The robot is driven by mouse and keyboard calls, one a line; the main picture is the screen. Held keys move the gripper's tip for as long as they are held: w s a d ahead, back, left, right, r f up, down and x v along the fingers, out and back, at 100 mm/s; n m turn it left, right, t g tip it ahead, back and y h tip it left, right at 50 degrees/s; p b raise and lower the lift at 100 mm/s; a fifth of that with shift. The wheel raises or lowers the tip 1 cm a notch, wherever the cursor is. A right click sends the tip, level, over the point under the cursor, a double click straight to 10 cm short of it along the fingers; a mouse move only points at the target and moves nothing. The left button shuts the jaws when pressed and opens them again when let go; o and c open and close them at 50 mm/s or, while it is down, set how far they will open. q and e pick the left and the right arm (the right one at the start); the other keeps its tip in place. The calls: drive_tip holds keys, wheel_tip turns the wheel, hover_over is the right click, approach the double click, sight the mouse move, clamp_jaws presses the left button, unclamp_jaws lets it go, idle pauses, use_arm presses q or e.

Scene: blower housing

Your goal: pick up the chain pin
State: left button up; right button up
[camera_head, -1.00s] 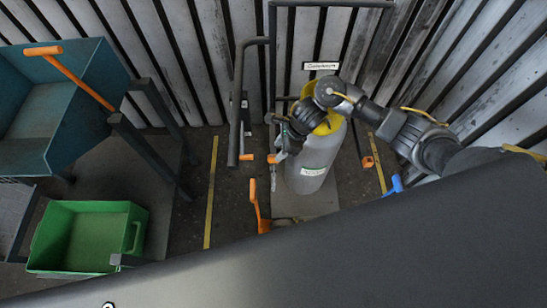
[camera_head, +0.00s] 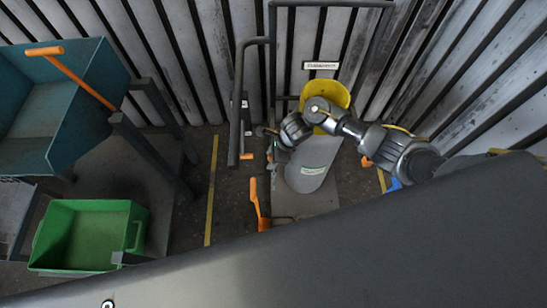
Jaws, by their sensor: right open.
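My right arm comes in from the right, across the front of a grey cylinder (camera_head: 312,182) with a yellow top (camera_head: 334,93). My right gripper (camera_head: 270,146) is at the left side of the cylinder, beside the dark frame. It is small and partly hidden by its wrist, and its jaws are open. I cannot make out the chain pin; it is too small or hidden near the gripper. My left gripper is out of view.
A dark tubular frame (camera_head: 237,110) stands around the cylinder. An orange lever (camera_head: 254,200) rises from the floor in front. A green crate (camera_head: 135,235) and a teal bin (camera_head: 70,130) stand at left. Corrugated walls close off the back and right.

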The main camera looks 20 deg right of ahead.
clamp_jaws()
drive_tip(key=shift+r, duration=0.1)
drive_tip(key=shift+r, duration=0.6)
drive_tip(key=s+a+r+p, duration=0.1)
drive_tip(key=s+a+r, duration=0.2)
drive_tip(key=s+r, duration=0.8)
drive_tip(key=s, duration=0.2)
drive_tip(key=shift+s+a+r+p, duration=0.15)
drive_tip(key=shift+s+r+p, duration=0.15)
drive_tip(key=shift+s+r, duration=0.05)
